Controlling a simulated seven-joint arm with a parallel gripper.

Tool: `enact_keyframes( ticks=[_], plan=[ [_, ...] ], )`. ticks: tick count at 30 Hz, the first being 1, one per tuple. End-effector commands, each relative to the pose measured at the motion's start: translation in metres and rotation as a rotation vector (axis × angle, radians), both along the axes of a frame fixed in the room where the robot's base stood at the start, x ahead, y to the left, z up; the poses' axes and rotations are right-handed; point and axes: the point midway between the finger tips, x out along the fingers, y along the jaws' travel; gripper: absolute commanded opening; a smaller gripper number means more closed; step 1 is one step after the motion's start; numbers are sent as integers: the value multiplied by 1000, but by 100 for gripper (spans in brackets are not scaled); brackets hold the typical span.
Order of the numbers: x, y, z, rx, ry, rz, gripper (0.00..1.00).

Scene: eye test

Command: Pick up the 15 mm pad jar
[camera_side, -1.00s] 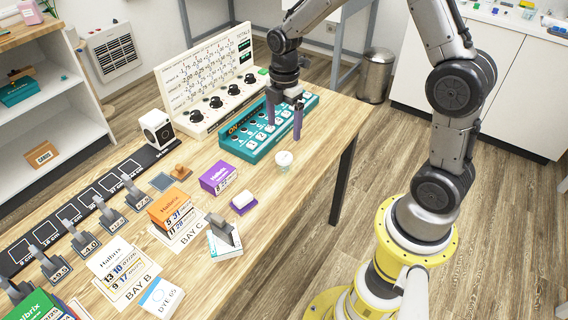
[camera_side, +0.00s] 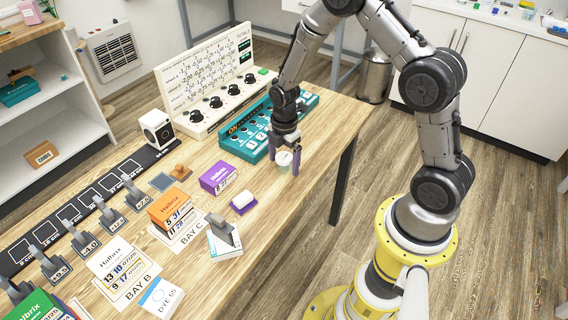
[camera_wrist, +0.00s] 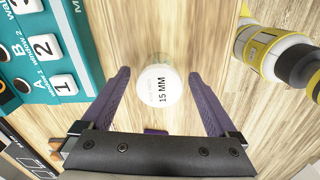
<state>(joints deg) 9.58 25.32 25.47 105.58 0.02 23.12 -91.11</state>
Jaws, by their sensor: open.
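The pad jar (camera_wrist: 160,88) is small and round with a white lid that reads "15 MM" in the wrist view. It stands upright on the wooden table, and in the side view (camera_side: 284,159) it shows partly behind my gripper. My gripper (camera_side: 284,166) points down over the jar. In the wrist view my gripper (camera_wrist: 162,84) is open, with one purple finger on each side of the jar and a visible gap to each. The jar's height against the fingertips is hard to tell.
A teal button panel (camera_side: 258,138) stands close beside the jar; it fills the upper left of the wrist view (camera_wrist: 50,50). A purple Halbrix box (camera_side: 218,177) and a white pad with a purple base (camera_side: 244,202) lie to the left. The table's edge is near on the right.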

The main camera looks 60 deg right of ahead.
Motion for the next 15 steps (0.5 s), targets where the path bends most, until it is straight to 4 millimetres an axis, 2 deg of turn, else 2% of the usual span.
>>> enact_keyframes(
  ticks=[3, 10, 15],
  plan=[
    [0, 0, -7, 0, 0, 0, 94],
    [0, 0, -7, 0, -1, 0, 92],
    [0, 0, -7, 0, -1, 0, 62]
  ],
)
